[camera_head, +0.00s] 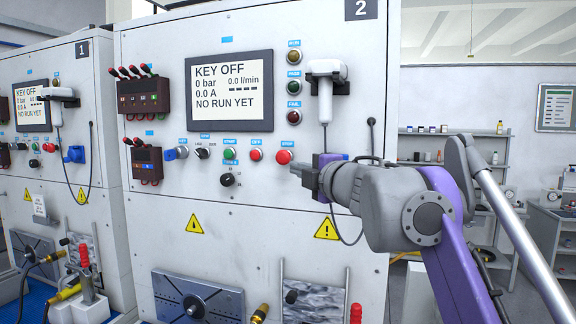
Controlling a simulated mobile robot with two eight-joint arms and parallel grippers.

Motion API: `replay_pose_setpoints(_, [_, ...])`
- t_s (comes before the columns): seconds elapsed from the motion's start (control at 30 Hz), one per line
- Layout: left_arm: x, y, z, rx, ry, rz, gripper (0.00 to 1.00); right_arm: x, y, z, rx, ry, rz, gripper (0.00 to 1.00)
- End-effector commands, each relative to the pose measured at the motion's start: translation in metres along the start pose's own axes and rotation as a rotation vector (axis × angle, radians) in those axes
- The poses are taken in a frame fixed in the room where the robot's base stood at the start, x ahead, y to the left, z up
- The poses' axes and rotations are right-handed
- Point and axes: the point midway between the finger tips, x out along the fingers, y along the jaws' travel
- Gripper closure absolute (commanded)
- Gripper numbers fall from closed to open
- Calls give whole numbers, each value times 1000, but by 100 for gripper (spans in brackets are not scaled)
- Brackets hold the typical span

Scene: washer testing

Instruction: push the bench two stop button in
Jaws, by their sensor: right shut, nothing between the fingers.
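Bench two (260,75) is the white cabinet marked "2". In its control row are a green button (230,154), a red button (256,154) and, at the right end, a larger red button (284,157). My right gripper (298,170) comes in from the right and is shut and empty. Its tips are just right of and slightly below the larger red button, pointing left; I cannot tell whether they touch it. My left gripper is not in view.
The screen (229,91) reads "KEY OFF" and "NO RUN YET". A black knob (228,180) sits below the buttons. A white handheld device (325,85) hangs above my right gripper, its cable running down behind the gripper. Bench one (60,180) stands at the left.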

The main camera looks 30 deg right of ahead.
Motion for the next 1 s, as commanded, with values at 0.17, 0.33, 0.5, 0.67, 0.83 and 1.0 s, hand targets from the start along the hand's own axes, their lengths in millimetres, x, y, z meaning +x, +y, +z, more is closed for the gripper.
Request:
replay_pose_setpoints(0.17, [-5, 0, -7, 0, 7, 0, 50, 25, 2, -2, -1, 7, 1, 100])
replay_pose_setpoints(0.33, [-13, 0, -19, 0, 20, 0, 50, 62, 4, -2, 0, 6, 3, 100])
replay_pose_setpoints(0.5, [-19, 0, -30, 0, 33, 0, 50, 97, 4, -2, 1, 5, 4, 100])
replay_pose_setpoints(0.67, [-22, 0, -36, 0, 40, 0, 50, 114, 2, 16, 1, 0, 3, 100])
replay_pose_setpoints(0.83, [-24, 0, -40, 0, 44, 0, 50, 123, 1, 26, 0, 2, 2, 100])
replay_pose_setpoints(1.0, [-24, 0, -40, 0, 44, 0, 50, 125, 0, 27, 1, 2, 1, 100])
